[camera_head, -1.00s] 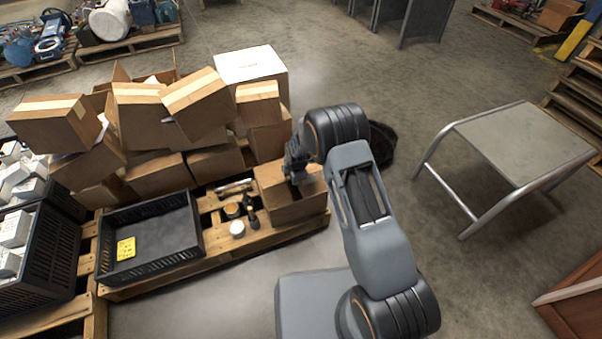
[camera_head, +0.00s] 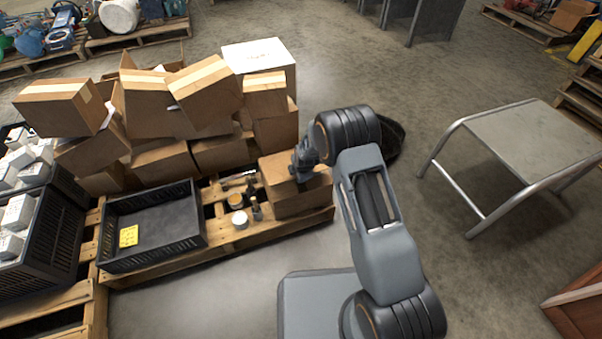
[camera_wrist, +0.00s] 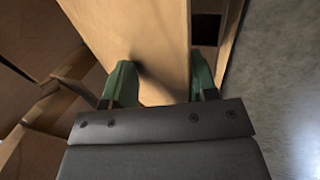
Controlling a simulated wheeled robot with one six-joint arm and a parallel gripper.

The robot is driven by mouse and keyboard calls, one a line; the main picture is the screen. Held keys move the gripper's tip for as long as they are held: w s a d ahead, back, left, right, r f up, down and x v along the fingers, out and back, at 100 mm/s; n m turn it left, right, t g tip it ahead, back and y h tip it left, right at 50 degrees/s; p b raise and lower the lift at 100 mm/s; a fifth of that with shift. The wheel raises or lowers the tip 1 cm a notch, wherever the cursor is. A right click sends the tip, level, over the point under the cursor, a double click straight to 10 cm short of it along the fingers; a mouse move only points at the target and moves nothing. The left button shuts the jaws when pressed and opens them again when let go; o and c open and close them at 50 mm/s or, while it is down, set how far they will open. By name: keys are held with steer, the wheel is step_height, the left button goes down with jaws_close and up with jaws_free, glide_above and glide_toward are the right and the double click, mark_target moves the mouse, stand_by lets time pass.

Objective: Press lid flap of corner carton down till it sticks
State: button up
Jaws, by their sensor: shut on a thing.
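The corner carton (camera_head: 291,204) sits at the right front corner of the pallet, brown and closed-sided. My gripper (camera_head: 300,174) is at its top, by the lid flap, with my arm reaching in from the right. In the wrist view my gripper (camera_wrist: 162,88) has green fingers on both sides of a brown cardboard flap (camera_wrist: 150,45), shut on it. A dark gap shows beside the flap at the right in the wrist view. My arm and gripper hide part of the carton top in the head view, so I cannot tell whether the flap lies fully flat.
Several brown cartons are piled behind, with a white box (camera_head: 262,62) at the back. A black crate (camera_head: 150,262) and small jars (camera_head: 240,219) stand left of the carton on the pallet (camera_head: 270,238). A metal-legged table (camera_head: 535,135) stands right, with clear floor between.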

steer(key=shift+w+r, duration=0.1)
steer(key=shift+r, duration=0.05)
steer(key=shift+r, duration=0.2)
steer(key=shift+c, duration=0.3)
steer(key=p+v, duration=0.4)
steer(key=v, duration=0.9)
steer(key=shift+s+r+p, duration=0.1)
steer(key=shift+s+p, duration=0.15)
steer(key=shift+p, duration=0.1)
